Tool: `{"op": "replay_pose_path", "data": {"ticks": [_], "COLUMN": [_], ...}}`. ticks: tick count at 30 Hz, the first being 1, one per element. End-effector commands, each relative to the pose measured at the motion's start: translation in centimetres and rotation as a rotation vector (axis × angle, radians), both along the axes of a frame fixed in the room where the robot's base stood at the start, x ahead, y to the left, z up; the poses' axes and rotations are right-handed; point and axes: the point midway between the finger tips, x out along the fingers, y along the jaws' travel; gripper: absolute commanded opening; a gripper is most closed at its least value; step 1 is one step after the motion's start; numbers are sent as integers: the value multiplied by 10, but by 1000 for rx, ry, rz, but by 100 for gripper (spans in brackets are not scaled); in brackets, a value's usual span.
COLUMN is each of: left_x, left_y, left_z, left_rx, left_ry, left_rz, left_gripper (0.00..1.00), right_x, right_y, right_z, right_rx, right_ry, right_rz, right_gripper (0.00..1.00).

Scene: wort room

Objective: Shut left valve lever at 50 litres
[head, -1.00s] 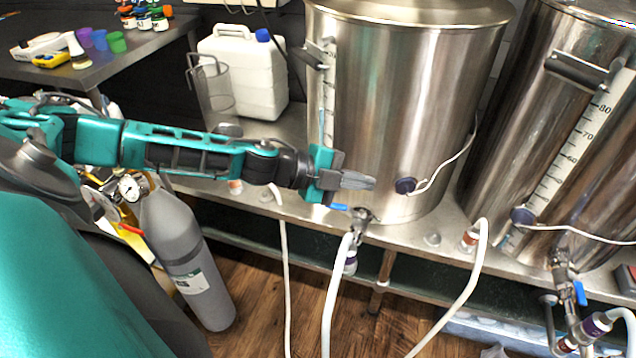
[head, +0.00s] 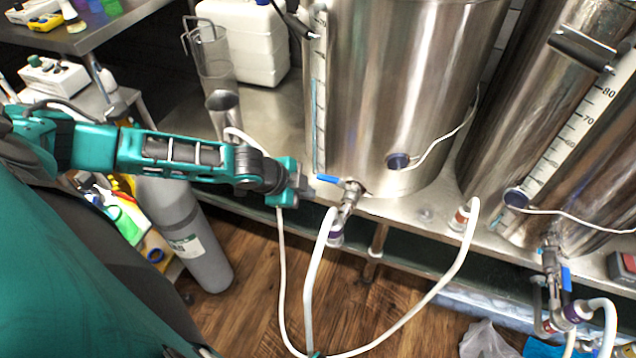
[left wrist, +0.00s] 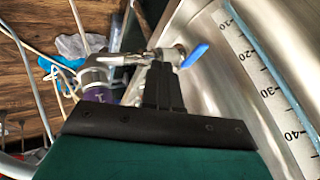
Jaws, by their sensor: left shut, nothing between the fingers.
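The left valve (head: 350,194) sits low on the left steel kettle (head: 410,90), with a white hose running down from it. Its blue lever (head: 328,179) points left in the head view; the lever also shows in the left wrist view (left wrist: 195,55). My left gripper (head: 304,190) is shut and empty, just left of the lever. In the left wrist view its fingertips (left wrist: 161,72) overlap the valve body; I cannot tell whether they touch. The kettle's scale (head: 320,95) has a blue column beside it; its exact level is unreadable. My right gripper is not in view.
A right kettle (head: 545,100) has its own valve (head: 551,258) and hanging blue lever (head: 566,278). White hoses loop below the steel bench. A jug (head: 213,62) and white canister (head: 245,40) stand behind my left arm; a grey gas cylinder (head: 185,240) stands below it.

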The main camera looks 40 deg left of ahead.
Motion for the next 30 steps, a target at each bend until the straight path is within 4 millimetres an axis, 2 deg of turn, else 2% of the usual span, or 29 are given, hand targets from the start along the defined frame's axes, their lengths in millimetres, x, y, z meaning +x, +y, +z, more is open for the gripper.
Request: {"op": "replay_pose_path", "data": {"ticks": [1,4,12,18,30], "left_x": [8,20,50,56,56], "left_y": [-4,-9,2,4,8], "left_z": [-13,-30,-26,-25,-24], "left_rx": [-2,-2,0,-1,0], "left_ry": [-2,-2,-3,-1,0], "left_rz": [0,0,1,0,7], "left_gripper": [0,0,0,0,0], "right_x": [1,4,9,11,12], "right_y": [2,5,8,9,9], "right_z": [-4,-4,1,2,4], "right_rx": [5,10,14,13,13], "right_ry": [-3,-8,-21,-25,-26], "right_rz": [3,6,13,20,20], "right_gripper": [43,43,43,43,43]}}
